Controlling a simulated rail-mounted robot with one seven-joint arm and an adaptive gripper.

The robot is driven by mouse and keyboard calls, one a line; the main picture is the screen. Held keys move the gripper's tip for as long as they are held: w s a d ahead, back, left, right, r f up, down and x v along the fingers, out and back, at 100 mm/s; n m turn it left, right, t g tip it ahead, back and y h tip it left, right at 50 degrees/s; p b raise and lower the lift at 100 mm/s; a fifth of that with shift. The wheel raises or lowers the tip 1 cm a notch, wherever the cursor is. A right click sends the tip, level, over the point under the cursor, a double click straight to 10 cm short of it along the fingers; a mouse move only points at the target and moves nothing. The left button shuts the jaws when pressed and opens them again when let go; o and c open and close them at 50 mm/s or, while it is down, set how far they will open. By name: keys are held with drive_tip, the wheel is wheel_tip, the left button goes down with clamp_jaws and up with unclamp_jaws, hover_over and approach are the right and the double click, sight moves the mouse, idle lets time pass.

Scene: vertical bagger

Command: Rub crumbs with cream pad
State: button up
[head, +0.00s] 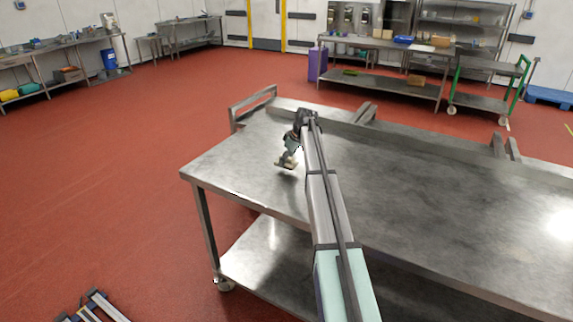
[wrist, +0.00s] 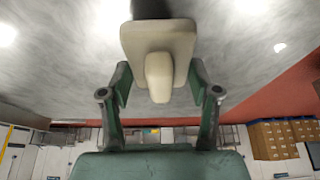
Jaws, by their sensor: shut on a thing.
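The cream pad (head: 286,163) is a flat block with a stubby handle, held at the left end of the steel table. In the wrist view the cream pad (wrist: 158,38) has its handle between the two fingers of my gripper (wrist: 158,82). My gripper (head: 291,146) is shut on it, just above the tabletop or touching it; I cannot tell which. I cannot make out any crumbs on the table in either view.
The steel table (head: 430,205) is broad and bare, with a raised back edge and a lower shelf (head: 270,255). Metal brackets (head: 365,113) stand at its back edge. Red floor lies open to the left. A purple container (head: 317,64) and benches stand far behind.

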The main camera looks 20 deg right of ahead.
drive_tip(key=shift+r+p, duration=0.85)
drive_tip(key=shift+r, duration=1.75)
drive_tip(key=shift+w, duration=0.1)
